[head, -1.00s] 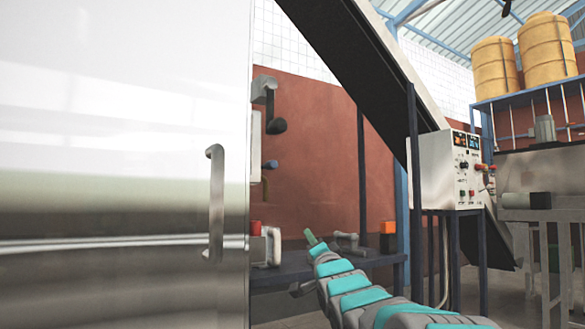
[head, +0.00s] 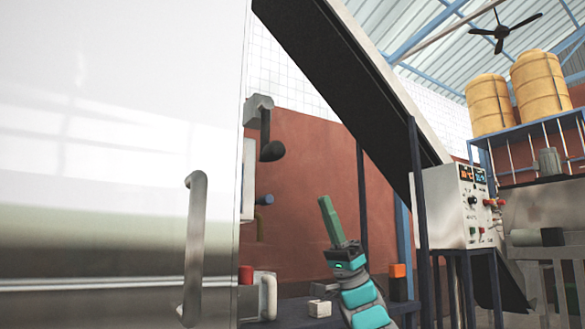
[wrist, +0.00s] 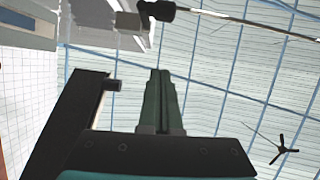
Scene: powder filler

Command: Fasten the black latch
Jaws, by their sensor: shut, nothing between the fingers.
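The black latch (head: 270,151) is a dark rounded knob on a dark lever. It hangs down from a grey bracket (head: 258,104) at the right edge of the big steel door (head: 100,200). In the wrist view the black knob (wrist: 157,11) shows at the top, beyond my fingertips. My gripper (head: 324,204) has green fingers that are closed together and empty. It points up, to the right of and below the latch, apart from it. In the wrist view my gripper (wrist: 161,75) also shows closed.
A vertical door handle (head: 195,248) sticks out left of my arm. A dark bench bears a white box (head: 320,308) and an orange-topped thing (head: 397,280). A control box (head: 455,205) stands right. A slanted chute passes above.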

